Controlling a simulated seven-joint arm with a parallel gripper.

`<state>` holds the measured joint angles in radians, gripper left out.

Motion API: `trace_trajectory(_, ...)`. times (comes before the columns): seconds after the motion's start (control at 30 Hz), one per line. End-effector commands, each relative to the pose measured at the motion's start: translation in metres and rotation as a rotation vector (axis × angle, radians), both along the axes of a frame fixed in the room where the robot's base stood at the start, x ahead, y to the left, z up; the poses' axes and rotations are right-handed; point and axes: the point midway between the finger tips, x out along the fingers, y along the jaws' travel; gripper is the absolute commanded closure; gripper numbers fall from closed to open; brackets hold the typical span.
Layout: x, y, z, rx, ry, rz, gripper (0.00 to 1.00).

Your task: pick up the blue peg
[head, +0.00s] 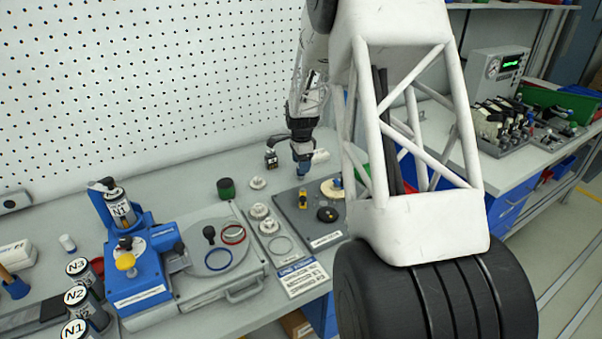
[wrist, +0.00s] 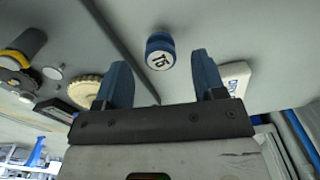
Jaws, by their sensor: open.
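The blue peg (wrist: 160,46) shows in the wrist view as a short blue cylinder with a white, marked end face. It stands on the grey bench surface, with its end face toward the camera. My gripper (wrist: 159,62) is open, with one blue finger to the left of the peg and one to the right. The peg appears centred in the gap, around and just past the fingertips, with clear space on both sides. In the head view my gripper (head: 303,169) points down over the bench, and I cannot make out the peg there.
A white block (wrist: 235,78) lies close to the right finger; it also shows in the head view (head: 320,156). A dark tray (head: 292,222) holds a yellow part, a black knob and a cream gear (wrist: 85,90). A green cylinder (head: 226,188) stands to the left.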

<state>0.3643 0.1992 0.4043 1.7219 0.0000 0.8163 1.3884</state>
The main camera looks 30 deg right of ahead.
Motion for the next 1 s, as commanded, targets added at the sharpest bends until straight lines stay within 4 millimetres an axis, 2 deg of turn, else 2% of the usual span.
trace_trajectory(0.1,0.000,0.000,-0.015,0.000,0.002,0.000,0.36)
trace_trajectory(0.3,0.001,-0.001,-0.030,0.000,0.000,0.000,0.36)
trace_trajectory(0.87,0.000,0.000,-0.032,0.000,0.000,0.000,0.36)
trace_trajectory(0.9,0.000,0.000,-0.032,0.000,0.000,0.000,0.38)
trace_trajectory(1.0,0.000,0.000,-0.032,0.000,0.000,0.000,0.53)
